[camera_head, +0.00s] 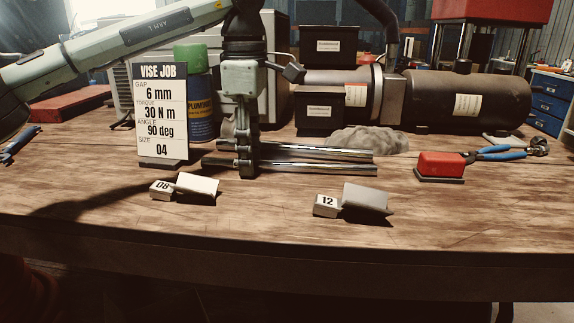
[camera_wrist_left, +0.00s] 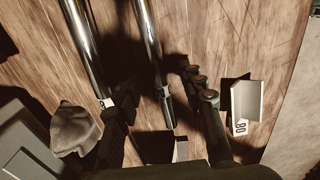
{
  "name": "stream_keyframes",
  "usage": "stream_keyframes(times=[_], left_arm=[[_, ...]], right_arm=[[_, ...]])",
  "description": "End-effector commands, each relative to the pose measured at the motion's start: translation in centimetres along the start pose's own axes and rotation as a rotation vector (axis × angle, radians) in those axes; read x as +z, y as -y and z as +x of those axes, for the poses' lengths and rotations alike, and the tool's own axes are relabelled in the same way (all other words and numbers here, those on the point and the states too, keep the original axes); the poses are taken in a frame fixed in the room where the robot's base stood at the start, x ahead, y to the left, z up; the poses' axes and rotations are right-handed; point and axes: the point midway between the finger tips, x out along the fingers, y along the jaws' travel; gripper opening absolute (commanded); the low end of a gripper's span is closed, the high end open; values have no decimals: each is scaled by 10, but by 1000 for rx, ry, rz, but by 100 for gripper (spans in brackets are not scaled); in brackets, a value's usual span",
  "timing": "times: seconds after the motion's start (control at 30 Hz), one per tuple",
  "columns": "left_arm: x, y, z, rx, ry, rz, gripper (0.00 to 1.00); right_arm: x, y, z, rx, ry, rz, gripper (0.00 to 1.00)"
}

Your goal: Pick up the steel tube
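Two shiny steel tubes lie side by side on the workbench: a rear steel tube (camera_head: 325,153) and a front steel tube (camera_head: 320,168). My left gripper (camera_head: 244,168) points down at them near their left ends. In the left wrist view its fingers (camera_wrist_left: 162,115) are spread apart. The front tube (camera_wrist_left: 148,40) runs into the space between them, and no firm contact shows. The rear tube (camera_wrist_left: 84,40) passes close to the left finger, which hides part of it. My right gripper is not in view.
A job sign (camera_head: 161,115) and a can (camera_head: 199,105) stand left of the gripper. Blocks marked 08 (camera_head: 161,190) and 12 (camera_head: 325,206) lie in front. Black boxes (camera_head: 320,110) and a grey rag (camera_head: 368,140) are behind. The right front bench is clear.

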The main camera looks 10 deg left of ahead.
Motion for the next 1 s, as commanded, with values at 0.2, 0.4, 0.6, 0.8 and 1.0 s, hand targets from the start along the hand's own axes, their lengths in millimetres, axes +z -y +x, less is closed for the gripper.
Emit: stream_keyframes(times=[0.2,0.4,0.6,0.8,1.0], left_arm=[[0,0,0,0,0,0,28],[0,0,0,0,0,0,4],[0,0,0,0,0,0,0],[0,0,-1,1,1,0,0],[0,0,-7,1,1,0,0]], right_arm=[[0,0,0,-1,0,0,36],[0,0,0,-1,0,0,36],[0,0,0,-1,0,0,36],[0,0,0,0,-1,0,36],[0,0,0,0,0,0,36]])
